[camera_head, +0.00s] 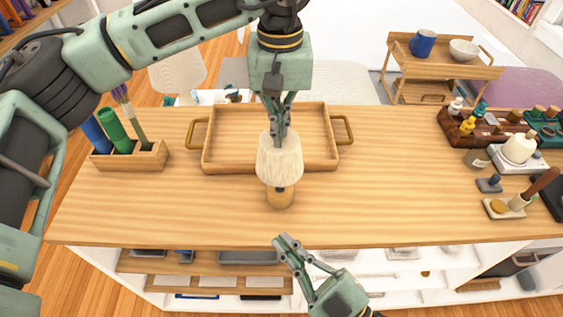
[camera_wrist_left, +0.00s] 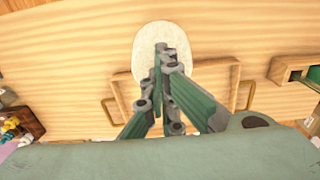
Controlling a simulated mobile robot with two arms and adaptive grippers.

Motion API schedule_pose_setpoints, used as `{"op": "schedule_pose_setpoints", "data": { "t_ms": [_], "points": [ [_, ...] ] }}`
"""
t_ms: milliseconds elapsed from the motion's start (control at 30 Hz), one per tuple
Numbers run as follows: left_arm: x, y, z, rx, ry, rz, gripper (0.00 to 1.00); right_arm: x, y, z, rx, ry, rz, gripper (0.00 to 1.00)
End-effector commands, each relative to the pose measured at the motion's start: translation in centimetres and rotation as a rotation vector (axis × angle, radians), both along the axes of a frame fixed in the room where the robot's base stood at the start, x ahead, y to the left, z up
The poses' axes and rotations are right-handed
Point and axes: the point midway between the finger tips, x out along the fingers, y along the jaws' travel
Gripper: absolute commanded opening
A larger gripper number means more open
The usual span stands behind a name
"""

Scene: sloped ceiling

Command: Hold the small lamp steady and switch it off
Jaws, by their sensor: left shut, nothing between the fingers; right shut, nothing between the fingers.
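The small lamp has a cream shade (camera_head: 280,160) on a short wooden base (camera_head: 280,198) and stands upright near the middle of the wooden counter. Its shade also shows in the left wrist view (camera_wrist_left: 150,58). My left gripper (camera_head: 277,138) points down from above, with its shut fingertips over the top of the shade; I cannot tell whether they touch it. In the left wrist view the left fingertips (camera_wrist_left: 161,50) overlap the shade. My right gripper (camera_head: 282,240) is shut and empty, in front of the counter's front edge, below the lamp base. No switch can be made out.
A wooden tray (camera_head: 222,163) with two handles lies behind the lamp. A wooden holder (camera_head: 130,160) with upright tubes stands at the left. Bottles (camera_head: 467,125), a white pot (camera_head: 519,148) and small items crowd the right. Counter beside the lamp is clear.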

Motion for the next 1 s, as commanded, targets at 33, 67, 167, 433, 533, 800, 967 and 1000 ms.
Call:
{"op": "schedule_pose_setpoints", "data": {
  "t_ms": [33,67,167,433,533,800,967,1000],
  "points": [
    [-0.1,0.1,-0.4,0.006,0.006,0.0,0.0,0.0,0.0,0.5,0.008,-0.012,-0.002,0.0],
    [-0.1,0.1,-0.4,0.006,0.006,0.0,0.0,0.0,0.0,0.7,0.011,-0.017,-0.002,0.0],
    [-0.1,0.1,-0.4,0.006,0.006,0.0,0.0,0.5,0.0,0.9,0.016,-0.024,-0.003,0.0],
    [-0.1,0.1,-0.4,0.006,0.006,0.0,0.0,3.9,0.0,1.0,0.015,-0.024,-0.003,0.0],
    [-0.1,0.1,-0.4,0.006,0.006,0.0,0.0,5.4,0.1,0.9,0.015,-0.023,-0.003,0.0],
    [-0.1,0.1,-0.4,0.006,0.006,0.0,0.0,8.1,0.1,0.8,0.015,-0.021,-0.002,0.0],
    [-0.1,0.1,-0.4,0.006,0.006,0.0,0.0,8.7,0.1,0.8,0.016,-0.019,-0.003,0.0],
    [-0.1,0.1,-0.4,0.006,0.006,0.0,0.0,8.7,0.1,0.8,0.016,-0.019,-0.003,0.0]
  ]
}}
